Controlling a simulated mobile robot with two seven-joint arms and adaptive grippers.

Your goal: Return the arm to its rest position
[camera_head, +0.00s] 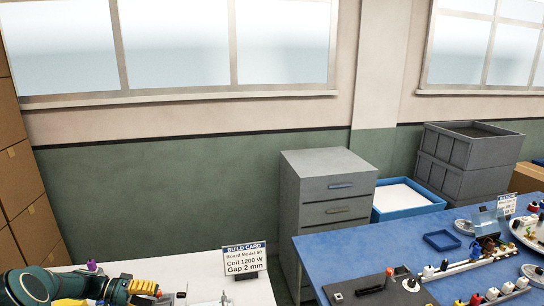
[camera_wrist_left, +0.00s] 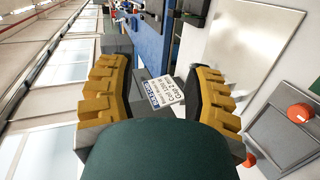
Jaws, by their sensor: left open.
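My left arm comes in at the bottom left of the head view, low over the white table (camera_head: 190,267). It is dark green with yellow finger parts, and its lower part is cut off by the frame edge. In the left wrist view my left gripper (camera_wrist_left: 160,70) has its two yellow ridged fingers wide apart, with nothing held between them. A build card (camera_head: 244,261) stands on the white table, to the right of the arm. The card (camera_wrist_left: 165,92) shows beyond the gap between the fingers in the wrist view. My right gripper is not in view.
A blue table (camera_head: 325,255) with small parts and a blue tray (camera_head: 441,240) is at the right. A grey drawer cabinet (camera_head: 329,190) stands behind, between the tables. Cardboard boxes (camera_head: 25,190) are stacked at the far left. A red button (camera_wrist_left: 299,113) shows in the wrist view.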

